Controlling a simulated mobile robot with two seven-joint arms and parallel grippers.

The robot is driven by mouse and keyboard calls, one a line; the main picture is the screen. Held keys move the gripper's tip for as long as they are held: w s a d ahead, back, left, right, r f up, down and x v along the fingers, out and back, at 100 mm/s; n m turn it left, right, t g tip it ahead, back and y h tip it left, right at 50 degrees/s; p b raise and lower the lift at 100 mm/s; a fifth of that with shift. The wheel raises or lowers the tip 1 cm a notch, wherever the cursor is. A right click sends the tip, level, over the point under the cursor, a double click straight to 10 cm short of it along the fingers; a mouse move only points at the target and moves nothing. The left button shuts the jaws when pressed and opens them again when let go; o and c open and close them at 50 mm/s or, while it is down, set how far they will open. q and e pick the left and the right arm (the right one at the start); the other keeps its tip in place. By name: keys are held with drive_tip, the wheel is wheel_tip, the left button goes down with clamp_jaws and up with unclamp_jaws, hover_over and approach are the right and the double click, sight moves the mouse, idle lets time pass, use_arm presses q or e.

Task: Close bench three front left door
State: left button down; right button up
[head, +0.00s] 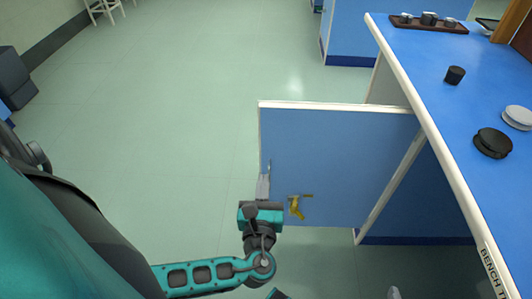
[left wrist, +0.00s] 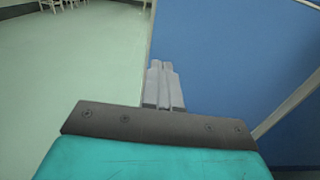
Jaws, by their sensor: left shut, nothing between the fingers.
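The blue door (head: 335,150) with a white top edge stands wide open from the bench (head: 445,130) on the right, whose front label reads "BENCH T", the rest cut off. A brass-coloured handle (head: 297,206) is on the door's near face, low near its free edge. My left gripper (head: 264,180) is shut and empty, at the door's free left edge, just left of the handle. In the left wrist view the shut fingers (left wrist: 163,85) overlap the edge of the blue door panel (left wrist: 235,70). Whether they touch it I cannot tell. My right gripper is not in view.
The bench top carries a black round container (head: 492,142), a white one (head: 518,117), a small black cylinder (head: 455,75) and a brown tray (head: 430,24) at the back. Another blue bench (head: 350,35) stands behind. The pale green floor (head: 180,110) left of the door is clear.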

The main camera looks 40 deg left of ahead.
use_arm(q)
drive_tip(key=b, duration=0.2)
approach(266, 141)
drive_tip(key=x, duration=0.5)
drive_tip(key=shift+w+a, duration=0.5)
drive_tip(key=shift+w, duration=0.25)
